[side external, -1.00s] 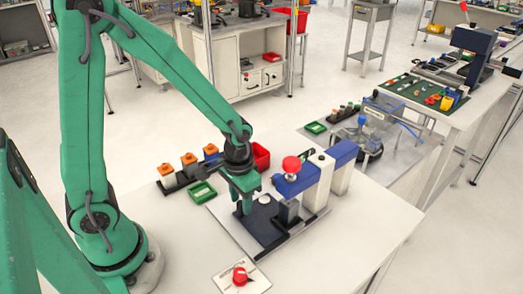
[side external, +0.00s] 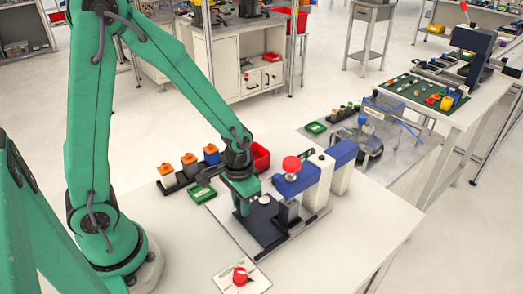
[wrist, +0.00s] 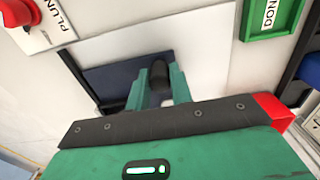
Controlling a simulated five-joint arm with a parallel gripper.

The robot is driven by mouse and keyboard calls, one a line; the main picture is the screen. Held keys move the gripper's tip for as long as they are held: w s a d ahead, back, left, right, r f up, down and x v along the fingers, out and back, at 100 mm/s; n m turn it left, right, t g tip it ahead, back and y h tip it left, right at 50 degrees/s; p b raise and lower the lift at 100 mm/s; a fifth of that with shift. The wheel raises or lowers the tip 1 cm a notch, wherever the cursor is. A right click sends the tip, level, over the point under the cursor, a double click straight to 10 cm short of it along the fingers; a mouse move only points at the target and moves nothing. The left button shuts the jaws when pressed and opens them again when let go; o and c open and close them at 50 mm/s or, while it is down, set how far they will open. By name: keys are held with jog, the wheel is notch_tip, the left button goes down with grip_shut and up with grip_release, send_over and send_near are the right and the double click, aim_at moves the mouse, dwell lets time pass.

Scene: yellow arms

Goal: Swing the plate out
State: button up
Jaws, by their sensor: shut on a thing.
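The plate (side external: 268,234) is dark navy and lies flat at the foot of a press. It also shows in the wrist view (wrist: 108,80) as a dark blue slab. A white disc (side external: 264,199) sits near its back edge. My green gripper (side external: 243,208) points down over the plate's left part. In the wrist view, my gripper's fingers (wrist: 158,85) are closed around a dark upright knob (wrist: 158,70) at the plate's edge. The knob's lower part is hidden by the fingers.
The press (side external: 296,182), blue with a red knob, stands right of my gripper. A green tray (side external: 202,193) and a rack of orange- and blue-topped blocks (side external: 189,165) stand behind left. A red button on a white card (side external: 240,276) lies in front. The table at right front is clear.

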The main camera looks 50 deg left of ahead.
jog(key=shift+a, duration=0.25)
jog(key=shift+w+a, duration=0.15)
jog(key=shift+a, duration=0.55)
jog(key=shift+a, duration=0.15)
jog(key=shift+w+a, duration=0.35)
jog(key=shift+a, duration=0.4)
jog(key=shift+w+a, duration=0.15)
jog(key=shift+a, duration=0.1)
jog(key=shift+w+a, duration=0.4)
jog(key=shift+a, duration=0.1)
dwell(0.6)
